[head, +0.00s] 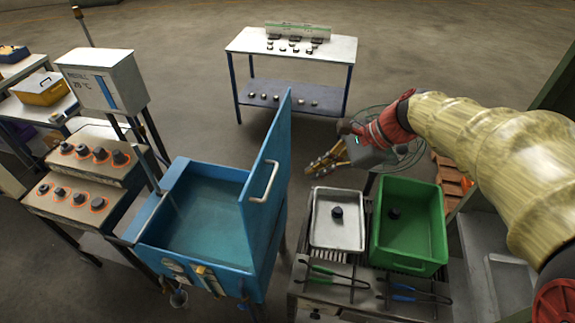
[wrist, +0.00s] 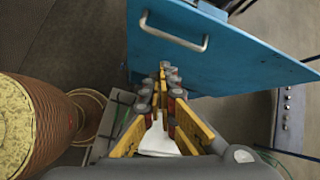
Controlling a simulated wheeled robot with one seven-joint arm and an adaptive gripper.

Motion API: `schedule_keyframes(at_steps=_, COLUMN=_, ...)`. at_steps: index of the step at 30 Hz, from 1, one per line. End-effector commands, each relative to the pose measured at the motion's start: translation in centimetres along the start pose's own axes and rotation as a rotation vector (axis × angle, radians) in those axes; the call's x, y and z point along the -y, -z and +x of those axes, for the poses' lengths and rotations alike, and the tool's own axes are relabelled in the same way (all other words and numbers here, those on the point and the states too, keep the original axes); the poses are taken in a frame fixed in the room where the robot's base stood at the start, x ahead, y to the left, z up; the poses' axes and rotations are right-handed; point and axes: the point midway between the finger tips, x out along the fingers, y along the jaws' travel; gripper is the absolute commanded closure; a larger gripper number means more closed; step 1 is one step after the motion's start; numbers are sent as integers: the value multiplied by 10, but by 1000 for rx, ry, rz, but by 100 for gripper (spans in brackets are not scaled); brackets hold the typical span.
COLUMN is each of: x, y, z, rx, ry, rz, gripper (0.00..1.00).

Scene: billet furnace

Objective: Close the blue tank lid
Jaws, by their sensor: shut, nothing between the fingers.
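The blue tank (head: 205,215) stands left of centre in the head view, filled with bluish liquid. Its blue lid (head: 268,185) stands upright, hinged open along the tank's right side, with a pale bar handle (head: 264,182) on its face. In the wrist view the lid (wrist: 225,50) fills the upper right, with the handle (wrist: 174,32) near its upper left. My gripper (head: 312,170) is right of the lid in the head view, apart from it. Its yellow fingers are closed and empty, and they point towards the lid in the wrist view (wrist: 163,72).
A grey tray (head: 318,233) and a green bin (head: 432,258), each holding a dark piece, stand below my arm, with tongs in front. A white control box (head: 100,75) and sloped racks of dark pieces (head: 105,185) stand left of the tank. A white table (head: 245,42) stands behind.

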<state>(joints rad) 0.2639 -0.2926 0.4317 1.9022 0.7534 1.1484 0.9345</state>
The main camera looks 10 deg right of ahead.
Motion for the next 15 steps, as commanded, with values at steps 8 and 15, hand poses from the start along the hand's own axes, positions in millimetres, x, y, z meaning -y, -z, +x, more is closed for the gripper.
schedule_keyframes(at_steps=8, x=16, y=-32, z=-8, rx=112, ry=13, rz=354, gripper=100)
schedule_keyframes(at_steps=15, x=15, y=-34, z=7, rx=111, ry=7, rz=389, gripper=100)
